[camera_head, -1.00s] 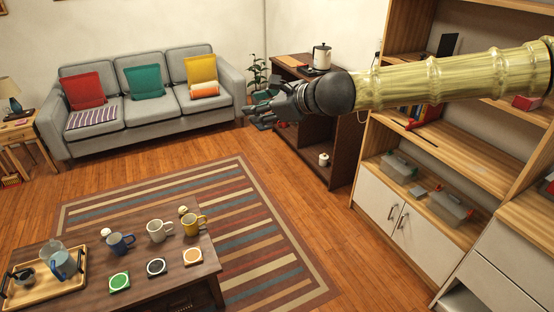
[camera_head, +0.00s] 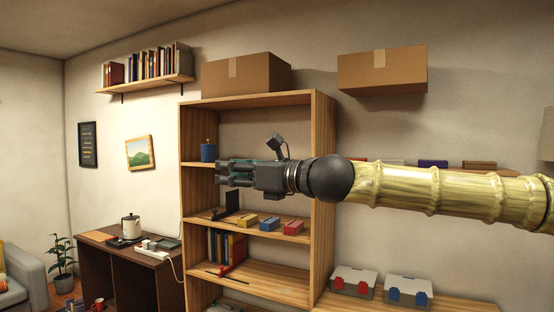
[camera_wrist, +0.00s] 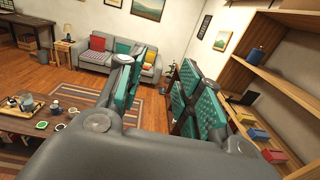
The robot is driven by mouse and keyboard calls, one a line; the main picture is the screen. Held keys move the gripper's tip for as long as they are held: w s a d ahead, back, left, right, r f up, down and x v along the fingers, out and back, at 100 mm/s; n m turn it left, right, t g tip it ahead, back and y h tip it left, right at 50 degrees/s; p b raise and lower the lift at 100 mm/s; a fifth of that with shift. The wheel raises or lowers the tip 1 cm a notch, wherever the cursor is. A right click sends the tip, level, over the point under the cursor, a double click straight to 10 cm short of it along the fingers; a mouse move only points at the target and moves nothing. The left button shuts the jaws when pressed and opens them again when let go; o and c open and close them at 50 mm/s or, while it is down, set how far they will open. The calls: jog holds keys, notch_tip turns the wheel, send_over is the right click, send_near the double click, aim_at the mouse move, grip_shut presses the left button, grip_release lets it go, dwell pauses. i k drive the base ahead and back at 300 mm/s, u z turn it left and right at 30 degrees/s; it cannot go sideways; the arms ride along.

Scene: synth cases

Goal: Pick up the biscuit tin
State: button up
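I cannot be sure which thing is the biscuit tin. A dark blue round container (camera_head: 208,152) with a small knob on top stands at the left end of an upper shelf of the wooden bookcase; it fits best. It also shows in the wrist view (camera_wrist: 257,55), at the upper right. My gripper (camera_head: 221,172) appears just right of and below it in the head view, but how far apart they are in depth is unclear. In the wrist view my gripper (camera_wrist: 163,82) has its teal-padded fingers apart with nothing between them.
The bookcase (camera_head: 323,180) holds yellow (camera_head: 247,220), blue (camera_head: 270,224) and red (camera_head: 293,228) boxes on a lower shelf. Cardboard boxes (camera_head: 245,75) sit above. A dark side unit (camera_head: 115,252) with a kettle (camera_head: 131,226) stands left. The wrist view shows open floor before the sofa (camera_wrist: 125,65).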

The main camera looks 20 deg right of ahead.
aim_at(209, 154)
jog(key=u, duration=0.25)
jog(key=i, duration=0.65)
jog(key=u, duration=0.65)
jog(key=i, duration=1.7)
jog(key=z, duration=0.8)
jog(key=i, duration=1.3)
jog(key=z, duration=0.9)
